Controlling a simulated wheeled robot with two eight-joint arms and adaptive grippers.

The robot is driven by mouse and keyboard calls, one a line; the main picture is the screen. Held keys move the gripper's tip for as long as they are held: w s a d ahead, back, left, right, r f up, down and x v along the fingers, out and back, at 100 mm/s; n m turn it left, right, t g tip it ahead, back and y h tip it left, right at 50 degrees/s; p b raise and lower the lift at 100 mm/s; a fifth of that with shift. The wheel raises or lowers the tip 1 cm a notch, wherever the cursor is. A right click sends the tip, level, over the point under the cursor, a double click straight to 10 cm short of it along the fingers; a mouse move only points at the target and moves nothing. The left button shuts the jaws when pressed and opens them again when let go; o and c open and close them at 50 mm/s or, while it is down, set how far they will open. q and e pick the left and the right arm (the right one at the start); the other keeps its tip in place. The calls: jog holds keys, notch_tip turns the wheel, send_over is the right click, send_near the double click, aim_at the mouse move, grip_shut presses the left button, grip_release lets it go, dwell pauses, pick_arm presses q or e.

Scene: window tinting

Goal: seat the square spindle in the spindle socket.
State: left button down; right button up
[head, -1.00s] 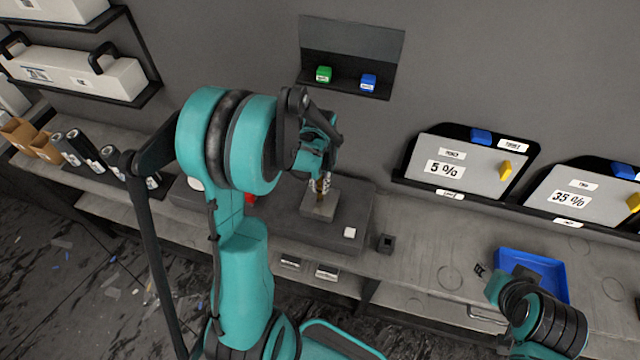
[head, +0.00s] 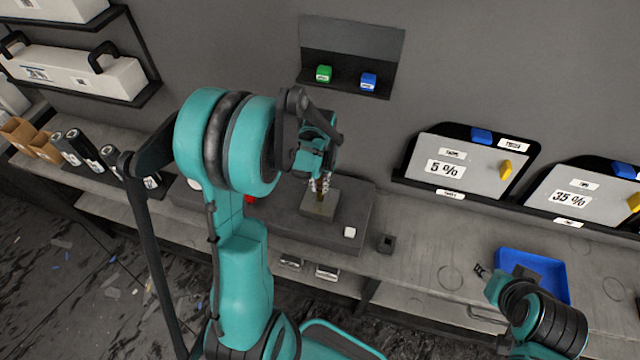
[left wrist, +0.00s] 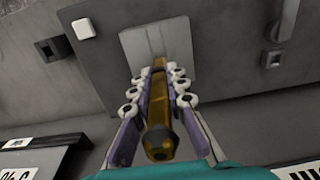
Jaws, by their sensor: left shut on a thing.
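My left gripper (head: 322,182) is shut on the brass-coloured square spindle (left wrist: 158,115). It holds the spindle over a light grey square block (head: 318,207), which looks like the spindle socket and also shows in the left wrist view (left wrist: 140,42). The spindle's far end points at this block and overlaps its face in the wrist view. I cannot tell whether the end is inside an opening or just above it. My right gripper (head: 486,272) is at the lower right, away from the spindle; its fingers are too small to read.
The block stands on a dark platform (head: 345,235) with a white cube (head: 349,232). A small black hollow block (head: 386,243) stands to its right. A blue tray (head: 520,255) lies near my right gripper. Panels marked 5 % (head: 460,170) and 35 % lean at the back.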

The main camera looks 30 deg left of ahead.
aim_at(320, 193)
pick_arm(q)
jog(key=shift+b, duration=0.35)
dwell(0.7)
jog(key=shift+f+b, duration=2.15)
jog(key=shift+f, duration=0.2)
jog(key=c, duration=1.4)
grip_release()
jog(key=shift+r, duration=0.1)
jog(key=shift+c, duration=0.2)
notch_tip(320, 193, up, 12)
